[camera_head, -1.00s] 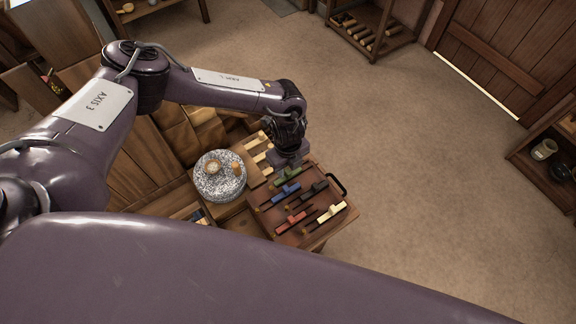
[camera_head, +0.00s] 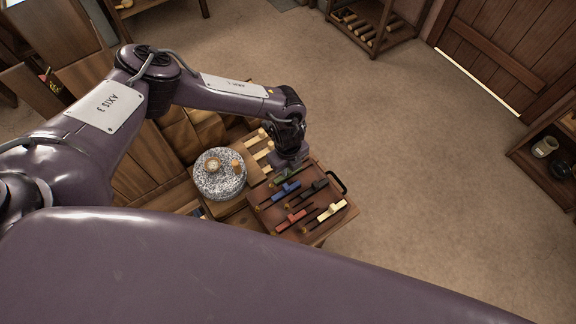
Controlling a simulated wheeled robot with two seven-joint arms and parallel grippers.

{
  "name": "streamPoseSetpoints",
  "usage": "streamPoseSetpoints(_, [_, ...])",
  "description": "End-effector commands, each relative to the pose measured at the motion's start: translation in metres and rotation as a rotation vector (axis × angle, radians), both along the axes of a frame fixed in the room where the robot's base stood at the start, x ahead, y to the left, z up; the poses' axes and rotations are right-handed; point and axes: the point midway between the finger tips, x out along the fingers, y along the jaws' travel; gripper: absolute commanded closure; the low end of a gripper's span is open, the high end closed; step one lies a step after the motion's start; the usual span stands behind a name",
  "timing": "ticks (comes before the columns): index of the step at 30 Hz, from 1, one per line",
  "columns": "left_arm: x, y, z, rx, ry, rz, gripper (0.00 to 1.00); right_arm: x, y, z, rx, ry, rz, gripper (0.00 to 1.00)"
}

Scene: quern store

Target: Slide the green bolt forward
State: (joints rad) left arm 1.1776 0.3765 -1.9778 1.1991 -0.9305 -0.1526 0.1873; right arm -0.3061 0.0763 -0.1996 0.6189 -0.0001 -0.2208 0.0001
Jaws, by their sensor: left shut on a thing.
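The green bolt (camera_head: 287,179) lies at the far end of a reddish-brown board (camera_head: 262,219) that carries several coloured bolts. My left gripper (camera_head: 285,166) points down right over the green bolt and is shut on it; the fingertips are mostly hidden behind the gripper's body. A blue bolt (camera_head: 285,192), a black bolt (camera_head: 313,191), a red bolt (camera_head: 291,220) and a cream bolt (camera_head: 331,210) lie nearer on the same board. My right gripper is not in the view.
A speckled round quern stone (camera_head: 218,184) with a wooden knob stands just left of the board. A black handle (camera_head: 338,182) curves off the board's right side. A low rack (camera_head: 372,25) stands farther back. The floor (camera_head: 430,170) to the right is clear.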

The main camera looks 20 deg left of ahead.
Motion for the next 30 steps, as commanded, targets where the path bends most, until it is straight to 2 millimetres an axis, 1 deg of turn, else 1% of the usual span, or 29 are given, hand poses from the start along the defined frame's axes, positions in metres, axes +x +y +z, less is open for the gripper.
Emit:
streamPoseSetpoints(2, [0.001, 0.000, 0.000, 0.001, -0.001, 0.000, 1.00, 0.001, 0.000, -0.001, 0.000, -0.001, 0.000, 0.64])
streamPoseSetpoints(4, [0.005, -0.004, -0.003, 0.000, -0.001, -0.001, 1.00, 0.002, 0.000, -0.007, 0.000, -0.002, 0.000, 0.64])
streamPoseSetpoints(9, [0.025, -0.019, -0.005, -0.002, -0.007, -0.001, 1.00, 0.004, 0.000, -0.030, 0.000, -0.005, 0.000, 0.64])
streamPoseSetpoints(12, [0.033, -0.025, -0.003, -0.002, -0.006, 0.000, 1.00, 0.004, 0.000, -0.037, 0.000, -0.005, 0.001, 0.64])
streamPoseSetpoints(17, [0.037, -0.029, 0.001, -0.002, -0.006, 0.001, 1.00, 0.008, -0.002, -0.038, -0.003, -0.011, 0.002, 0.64])
streamPoseSetpoints(23, [0.037, -0.029, 0.002, -0.005, -0.006, 0.001, 1.00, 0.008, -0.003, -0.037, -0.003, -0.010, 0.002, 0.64])
streamPoseSetpoints(24, [0.038, -0.030, 0.002, -0.006, -0.007, 0.001, 0.83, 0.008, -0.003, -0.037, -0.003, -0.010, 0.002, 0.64])
streamPoseSetpoints(28, [0.037, -0.029, 0.002, -0.005, -0.006, 0.000, 0.66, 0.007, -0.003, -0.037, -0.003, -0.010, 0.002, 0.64])
streamPoseSetpoints(29, [0.037, -0.029, 0.002, -0.004, -0.006, 0.000, 0.64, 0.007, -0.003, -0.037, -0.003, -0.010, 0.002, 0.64])
streamPoseSetpoints(30, [0.036, -0.029, 0.002, -0.004, -0.005, 0.000, 0.64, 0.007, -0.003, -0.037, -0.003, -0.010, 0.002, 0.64])
